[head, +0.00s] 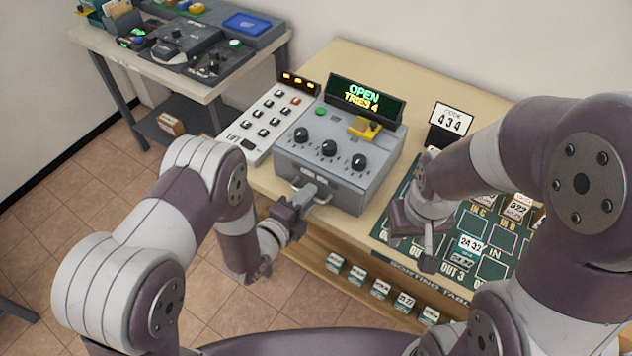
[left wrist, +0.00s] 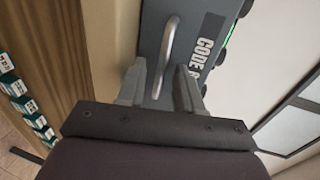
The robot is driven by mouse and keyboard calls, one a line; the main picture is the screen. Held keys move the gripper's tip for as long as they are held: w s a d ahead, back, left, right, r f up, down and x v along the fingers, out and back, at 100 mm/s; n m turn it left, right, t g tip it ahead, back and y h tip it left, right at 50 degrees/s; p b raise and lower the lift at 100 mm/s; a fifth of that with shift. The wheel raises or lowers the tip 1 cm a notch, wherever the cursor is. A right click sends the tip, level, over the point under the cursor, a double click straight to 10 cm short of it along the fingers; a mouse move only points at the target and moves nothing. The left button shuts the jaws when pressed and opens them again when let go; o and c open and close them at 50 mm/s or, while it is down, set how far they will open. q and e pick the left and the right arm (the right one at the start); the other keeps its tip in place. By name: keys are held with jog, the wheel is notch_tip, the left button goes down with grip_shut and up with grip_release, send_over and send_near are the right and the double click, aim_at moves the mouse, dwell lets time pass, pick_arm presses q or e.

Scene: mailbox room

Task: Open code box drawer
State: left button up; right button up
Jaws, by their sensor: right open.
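The grey code box (head: 338,160) stands on the table, with three black knobs on its sloped top and a green-lit display (head: 362,97) reading "OPEN TRIES 4". Its front, with part of the "CODE" lettering, fills the upper middle of the left wrist view (left wrist: 205,70). The metal drawer handle (left wrist: 168,50) runs between the two fingers of my left gripper (left wrist: 160,78), which is open with a gap on each side of the handle. My right gripper (head: 424,240) is open above the sorting mat.
A white keypad panel (head: 268,125) stands left of the box. A sign reading "434" (head: 452,121) stands to its right. The green sorting mat (head: 500,232) carries several cards. Several labelled tags line the table's front. A side table (head: 105,45) holds other devices.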

pick_arm(q)
jog(key=shift+w+d, duration=0.1)
jog(key=shift+w, duration=0.1)
jog(key=shift+s, duration=0.15)
grip_shut()
dwell(1.2)
